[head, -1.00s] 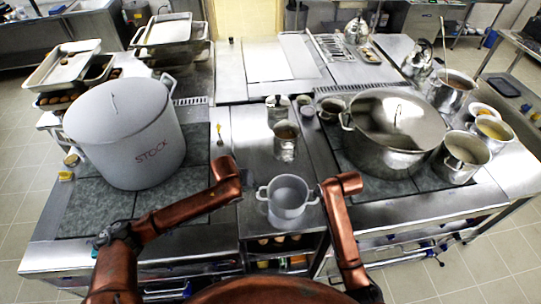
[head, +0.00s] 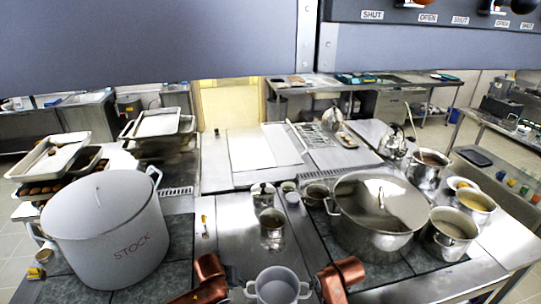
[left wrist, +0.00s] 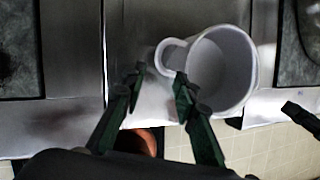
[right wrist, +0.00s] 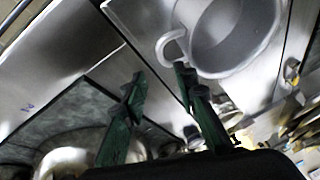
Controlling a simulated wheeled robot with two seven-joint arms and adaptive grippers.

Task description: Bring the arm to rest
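My left gripper (left wrist: 155,85) is open in the left wrist view, its two green fingers apart with nothing between them. A small light-grey two-handled pot (left wrist: 222,72) stands just beyond its fingertips, one loop handle close to them. My right gripper (right wrist: 158,82) is also open and empty in the right wrist view, with the same pot (right wrist: 235,35) beyond its fingers. In the head view the pot (head: 277,287) stands at the bottom edge between my two copper arms, partly cut off. Both grippers are outside the head view or hidden there.
A large STOCK pot (head: 108,236) stands left and a wide lidded steel pot (head: 376,215) right. Smaller pots (head: 449,232) crowd the right side. A grey overhead panel (head: 160,45) with SHUT and OPEN labels spans the top. The central steel counter (head: 235,240) has bare room.

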